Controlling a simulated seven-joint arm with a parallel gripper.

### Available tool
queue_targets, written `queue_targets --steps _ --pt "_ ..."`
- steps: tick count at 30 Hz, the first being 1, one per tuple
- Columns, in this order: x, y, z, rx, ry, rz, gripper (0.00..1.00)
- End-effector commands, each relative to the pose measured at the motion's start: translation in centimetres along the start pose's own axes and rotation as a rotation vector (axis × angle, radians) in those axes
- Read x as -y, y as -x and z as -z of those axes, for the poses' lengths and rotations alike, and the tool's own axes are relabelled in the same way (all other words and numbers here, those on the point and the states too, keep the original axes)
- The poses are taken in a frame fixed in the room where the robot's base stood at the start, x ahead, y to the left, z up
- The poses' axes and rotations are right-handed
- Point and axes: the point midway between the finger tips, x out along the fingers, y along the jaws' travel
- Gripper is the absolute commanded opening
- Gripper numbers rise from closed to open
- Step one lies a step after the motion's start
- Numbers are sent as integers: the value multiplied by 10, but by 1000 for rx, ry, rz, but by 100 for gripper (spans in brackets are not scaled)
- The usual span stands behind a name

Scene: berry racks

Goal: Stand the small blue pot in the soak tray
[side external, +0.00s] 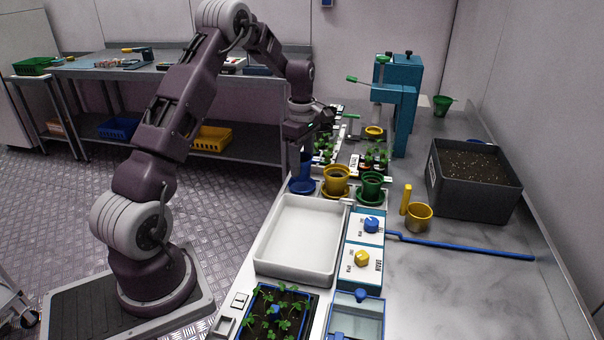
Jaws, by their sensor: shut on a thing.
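The small blue pot (307,171) is in my gripper (301,153), which points down and is shut on it. The pot is at the blue saucer (302,187), at the left end of a row of pots. I cannot tell whether it still touches the saucer. My fingers hide part of the pot. The soak tray, a white shallow rectangular tray (298,240), lies in front of the saucers, nearer the camera. It is empty.
A yellow pot (336,180) and a green pot (371,185) stand close to the right of the blue one. A panel with blue and yellow knobs (363,241) borders the tray's right side. Seedlings in a dark planter (275,312) stand in front. A teal press (400,95) rises behind.

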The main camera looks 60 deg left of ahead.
Motion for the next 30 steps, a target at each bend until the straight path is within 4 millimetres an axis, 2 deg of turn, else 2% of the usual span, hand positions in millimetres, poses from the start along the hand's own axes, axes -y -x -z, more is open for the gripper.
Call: queue_targets --steps 3,6,10,12,14,18,21,24,26,30 --pt "-1 32 0 -2 -2 -6 10" --pt "-1 52 0 -1 -1 -4 10" --pt "9 67 -12 -2 -6 -1 10" --pt "24 71 -29 -4 -9 0 10" --pt "43 72 -46 -6 -12 1 10" --pt "96 73 -82 -7 -13 -3 10" --pt "135 72 -101 -4 -13 -5 10" --pt "161 70 -110 -1 -12 -6 10" --pt "170 66 -112 0 -9 -2 10" --pt "175 34 -112 -1 -7 3 10"
